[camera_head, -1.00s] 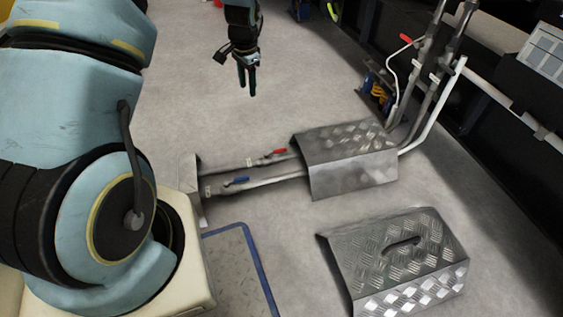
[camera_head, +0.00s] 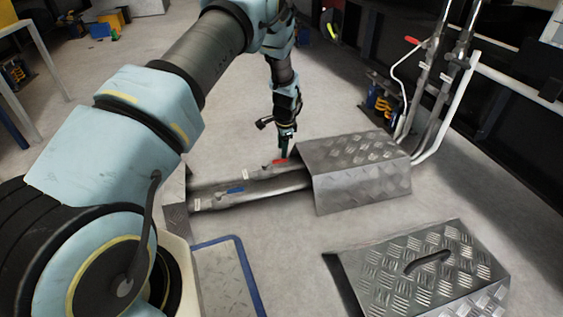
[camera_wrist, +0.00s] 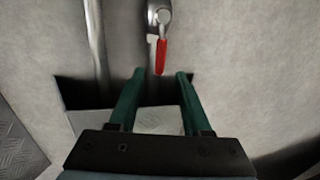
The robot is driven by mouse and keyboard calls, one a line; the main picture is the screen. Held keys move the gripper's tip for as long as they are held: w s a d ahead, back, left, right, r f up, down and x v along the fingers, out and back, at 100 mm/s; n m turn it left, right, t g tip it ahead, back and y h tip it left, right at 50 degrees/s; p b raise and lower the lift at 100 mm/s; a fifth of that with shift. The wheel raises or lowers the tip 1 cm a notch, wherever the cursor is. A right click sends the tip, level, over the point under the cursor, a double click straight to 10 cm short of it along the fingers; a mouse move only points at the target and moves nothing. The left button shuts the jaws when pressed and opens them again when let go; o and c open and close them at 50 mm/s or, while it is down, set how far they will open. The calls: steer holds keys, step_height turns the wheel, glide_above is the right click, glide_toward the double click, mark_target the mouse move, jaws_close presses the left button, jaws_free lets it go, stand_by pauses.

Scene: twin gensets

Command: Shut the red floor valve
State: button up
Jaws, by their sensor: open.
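The red floor valve has a red lever handle (camera_head: 279,162) on the farther of two low pipes. In the wrist view the red handle (camera_wrist: 161,56) hangs from a metal valve body (camera_wrist: 159,15) and lies roughly along its pipe. My gripper (camera_head: 285,152) points down, just above or beside the red handle in the head view. In the wrist view my gripper (camera_wrist: 154,76) has two green fingers apart, with the handle's lower end just ahead of the gap between them. Nothing is between the fingers. I cannot tell whether a fingertip touches the handle.
A blue-handled valve (camera_head: 236,190) sits on the nearer pipe. A tread-plate cover (camera_head: 360,170) bridges the pipes on the right. Upright pipes carry another red lever (camera_head: 411,40).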

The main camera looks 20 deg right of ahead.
mark_target(281, 160)
steer(key=f+b, duration=0.1)
steer(key=f, duration=0.1)
steer(key=w+f+b, duration=0.1)
steer(key=f, duration=0.2)
jaws_close()
stand_by(0.4)
stand_by(1.0)
